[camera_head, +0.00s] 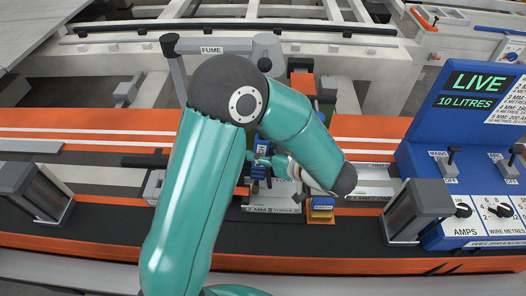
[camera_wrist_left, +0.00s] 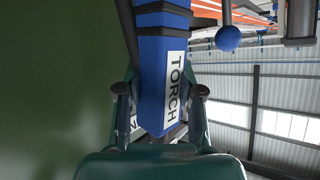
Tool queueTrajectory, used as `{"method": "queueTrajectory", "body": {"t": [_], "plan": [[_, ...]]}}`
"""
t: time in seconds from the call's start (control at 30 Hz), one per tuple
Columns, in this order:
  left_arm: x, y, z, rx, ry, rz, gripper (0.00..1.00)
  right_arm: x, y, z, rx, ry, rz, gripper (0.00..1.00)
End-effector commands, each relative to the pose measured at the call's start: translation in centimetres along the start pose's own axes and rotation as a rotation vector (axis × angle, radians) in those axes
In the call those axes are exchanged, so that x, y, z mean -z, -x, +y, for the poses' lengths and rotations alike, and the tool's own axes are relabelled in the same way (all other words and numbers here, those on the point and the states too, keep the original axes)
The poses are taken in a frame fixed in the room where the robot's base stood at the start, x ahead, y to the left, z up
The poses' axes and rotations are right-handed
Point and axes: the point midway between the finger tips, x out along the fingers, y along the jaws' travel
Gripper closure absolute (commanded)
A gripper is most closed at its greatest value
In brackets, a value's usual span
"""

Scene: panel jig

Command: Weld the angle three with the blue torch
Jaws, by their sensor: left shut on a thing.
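My left gripper (camera_wrist_left: 160,92) is shut on the blue torch (camera_wrist_left: 160,50), which carries a white TORCH label and fills the middle of the left wrist view between the two fingers. In the head view my teal left arm reaches over the middle of the bench, and its forearm covers much of the work there. Small blue parts (camera_head: 260,172) show beside the arm, but I cannot tell which of them is the torch. I cannot make out angle three; labelled pieces by the "2 MM 3" plate (camera_head: 270,209) are partly hidden. My right gripper is not in view.
A blue welder panel (camera_head: 436,160) at the right shows LIVE and 10 LITRES, with MAINS and AMPS controls. A grey FUME duct (camera_head: 212,47) stands behind the arm. Dark grey blocks stand at left (camera_head: 42,192) and right (camera_head: 415,211) on the orange-edged bench (camera_head: 110,222).

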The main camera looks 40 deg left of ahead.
Motion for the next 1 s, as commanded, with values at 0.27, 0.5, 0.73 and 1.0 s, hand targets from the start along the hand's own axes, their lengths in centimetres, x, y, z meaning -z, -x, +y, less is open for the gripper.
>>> {"method": "queueTrajectory", "body": {"t": [0.27, 0.5, 0.73, 1.0], "plan": [[0.06, 0.03, 0.00, 0.000, 0.000, 0.001, 0.98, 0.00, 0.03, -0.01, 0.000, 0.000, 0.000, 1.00], [0.05, 0.08, 0.00, -0.001, 0.000, 0.001, 0.98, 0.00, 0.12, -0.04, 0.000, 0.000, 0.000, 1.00], [-0.18, 0.23, -0.05, -0.001, -0.001, 0.001, 0.98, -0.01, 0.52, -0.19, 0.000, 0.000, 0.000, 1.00], [-0.43, 0.26, -0.05, -0.001, -0.001, 0.001, 0.98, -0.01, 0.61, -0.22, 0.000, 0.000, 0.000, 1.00]]}}
